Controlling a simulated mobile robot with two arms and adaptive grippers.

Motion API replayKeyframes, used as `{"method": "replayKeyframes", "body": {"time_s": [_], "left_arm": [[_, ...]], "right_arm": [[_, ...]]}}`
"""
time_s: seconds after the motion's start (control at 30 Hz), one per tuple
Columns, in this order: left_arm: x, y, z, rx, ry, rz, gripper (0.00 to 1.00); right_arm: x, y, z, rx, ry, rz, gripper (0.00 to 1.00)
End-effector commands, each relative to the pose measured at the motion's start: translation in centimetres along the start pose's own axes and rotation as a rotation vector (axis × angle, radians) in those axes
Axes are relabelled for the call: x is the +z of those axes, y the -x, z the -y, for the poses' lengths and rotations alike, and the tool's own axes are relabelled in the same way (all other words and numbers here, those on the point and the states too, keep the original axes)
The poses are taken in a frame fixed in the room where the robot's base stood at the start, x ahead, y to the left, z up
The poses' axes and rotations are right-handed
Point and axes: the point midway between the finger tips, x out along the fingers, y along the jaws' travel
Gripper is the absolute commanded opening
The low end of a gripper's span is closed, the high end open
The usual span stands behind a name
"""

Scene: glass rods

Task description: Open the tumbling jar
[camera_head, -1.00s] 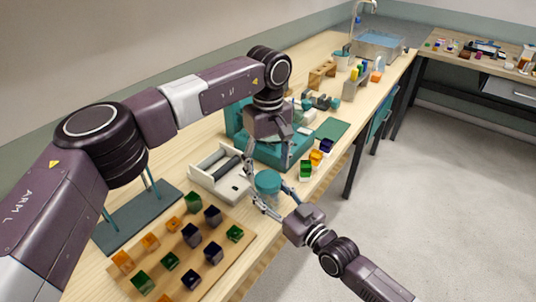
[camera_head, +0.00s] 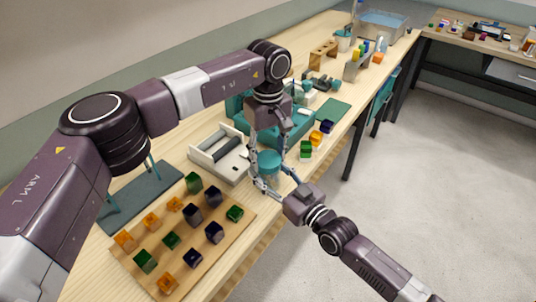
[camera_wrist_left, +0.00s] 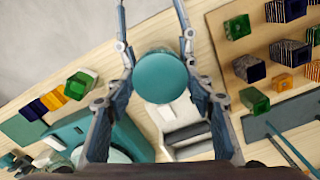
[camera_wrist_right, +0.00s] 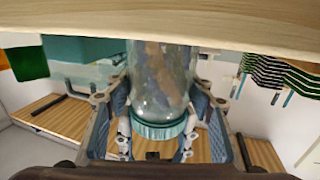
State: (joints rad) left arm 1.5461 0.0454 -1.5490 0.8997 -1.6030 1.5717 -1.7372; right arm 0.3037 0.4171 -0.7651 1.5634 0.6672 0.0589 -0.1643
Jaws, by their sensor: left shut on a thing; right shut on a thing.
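The tumbling jar has a clear glass body (camera_wrist_right: 160,80) and a round teal lid (camera_head: 269,162); its contents are brownish and blurred. The lid shows from above in the left wrist view (camera_wrist_left: 161,78). My left gripper (camera_wrist_left: 155,45) comes down from above, its fingers shut on either side of the lid. My right gripper (camera_wrist_right: 160,105) comes from the front side and is shut around the glass body; its fingers lie on both sides of it. The right wrist view is upside down, with the lid low. The jar's bottom end is hidden behind a wooden strip.
A white roller cradle (camera_head: 220,153) with a dark roller stands left of the jar. A wooden board (camera_head: 225,243) with several coloured blocks lies nearer. A teal machine (camera_head: 292,130) stands behind. Small green, yellow and blue blocks (camera_head: 306,149) sit near the table's front edge.

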Motion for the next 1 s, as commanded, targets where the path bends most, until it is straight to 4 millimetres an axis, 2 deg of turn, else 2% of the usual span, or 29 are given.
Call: {"method": "replayKeyframes", "body": {"time_s": [0.13,0.27,1.0], "left_arm": [[-0.02,0.03,0.00,0.000,0.039,0.000,0.20],[-0.02,0.04,0.00,0.000,0.211,0.000,0.20],[0.02,0.14,-0.10,0.002,1.665,0.002,0.20]], "right_arm": [[-0.21,-0.04,-0.01,0.000,0.000,-0.004,0.00],[-0.22,-0.04,-0.01,0.000,0.000,-0.004,0.00],[-0.23,-0.05,0.04,-0.001,0.001,-0.005,0.00]]}}
